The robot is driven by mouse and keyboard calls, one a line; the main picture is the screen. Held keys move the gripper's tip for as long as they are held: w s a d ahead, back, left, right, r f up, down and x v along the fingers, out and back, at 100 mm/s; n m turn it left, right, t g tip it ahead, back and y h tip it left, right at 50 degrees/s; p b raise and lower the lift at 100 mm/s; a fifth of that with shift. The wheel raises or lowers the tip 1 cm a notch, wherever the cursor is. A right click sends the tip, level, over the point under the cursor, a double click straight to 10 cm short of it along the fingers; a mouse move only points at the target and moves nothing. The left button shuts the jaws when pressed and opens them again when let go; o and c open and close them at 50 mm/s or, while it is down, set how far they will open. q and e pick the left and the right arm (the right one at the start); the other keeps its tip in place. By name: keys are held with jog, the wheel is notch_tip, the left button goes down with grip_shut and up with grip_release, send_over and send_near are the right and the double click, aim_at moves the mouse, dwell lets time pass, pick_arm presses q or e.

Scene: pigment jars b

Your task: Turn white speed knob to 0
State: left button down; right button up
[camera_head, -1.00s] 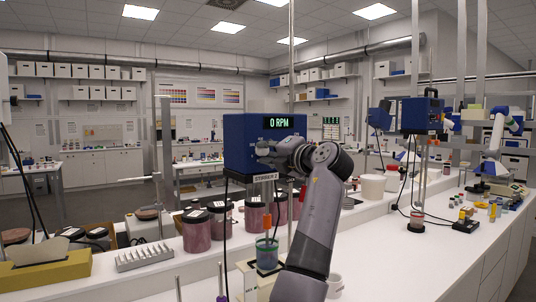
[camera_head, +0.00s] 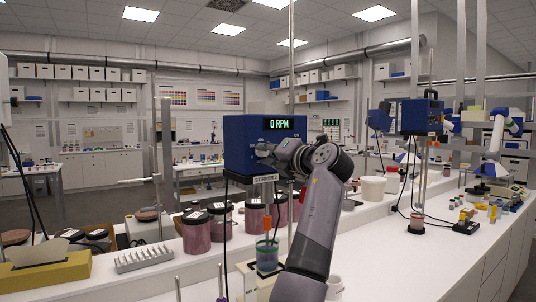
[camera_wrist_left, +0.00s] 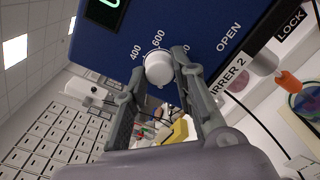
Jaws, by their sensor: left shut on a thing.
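The blue stirrer box (camera_head: 238,135) stands above the white bench, and its display (camera_head: 284,123) reads 0 RPM. In the left wrist view the white round speed knob (camera_wrist_left: 158,67) is on the blue panel, beside printed numbers including 400 and 600. My left gripper (camera_wrist_left: 157,76) has its two grey fingers on the knob's sides and is shut on it. In the head view my left gripper (camera_head: 264,152) is at the box front, and it hides the knob there. My right gripper is not in view.
Below the box, a beaker (camera_head: 267,255) of blue-green liquid stands on the stirrer's base. Jars of dark pink pigment (camera_head: 196,232) stand to the left.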

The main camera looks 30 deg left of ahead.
pick_arm(q)
jog(key=c, duration=1.7)
grip_release()
jog(key=shift+f, duration=0.25)
jog(key=o, duration=0.4)
jog(key=shift+r, duration=0.15)
jog(key=v, duration=1.2)
